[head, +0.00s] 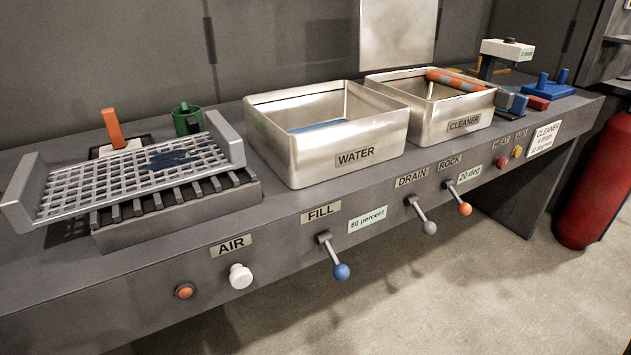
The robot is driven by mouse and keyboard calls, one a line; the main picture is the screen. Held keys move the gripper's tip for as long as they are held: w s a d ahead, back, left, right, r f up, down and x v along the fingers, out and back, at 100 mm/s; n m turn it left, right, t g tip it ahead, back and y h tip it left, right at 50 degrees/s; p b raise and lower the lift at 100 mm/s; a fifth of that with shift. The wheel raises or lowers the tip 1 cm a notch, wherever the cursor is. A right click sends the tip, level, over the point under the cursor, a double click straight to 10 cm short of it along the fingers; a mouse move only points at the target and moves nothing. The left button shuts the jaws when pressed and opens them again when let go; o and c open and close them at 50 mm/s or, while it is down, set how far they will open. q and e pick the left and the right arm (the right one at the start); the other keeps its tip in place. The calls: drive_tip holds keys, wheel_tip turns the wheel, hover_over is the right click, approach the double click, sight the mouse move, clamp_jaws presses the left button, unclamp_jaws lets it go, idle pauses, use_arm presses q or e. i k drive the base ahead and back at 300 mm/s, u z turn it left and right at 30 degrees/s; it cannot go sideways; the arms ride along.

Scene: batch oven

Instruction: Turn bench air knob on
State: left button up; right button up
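The bench air knob is a round white knob (240,276) on the front face of the grey bench, just below the AIR label (231,246). An orange round button or lamp (184,291) sits to its left. I cannot tell from this view which way the knob is turned. Neither of my grippers shows in the head view, and nothing touches the knob.
A blue-tipped FILL lever (341,271), a grey DRAIN lever (429,227) and an orange ROCK lever (465,209) stick out right of the knob. A mesh tray (130,172), WATER basin (290,160) and CLEANER basin (420,125) stand above. The floor in front is clear.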

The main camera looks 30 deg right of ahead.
sight(239, 277)
drive_tip(key=z, duration=0.95)
drive_tip(key=k, duration=0.8)
drive_tip(key=u, duration=0.05)
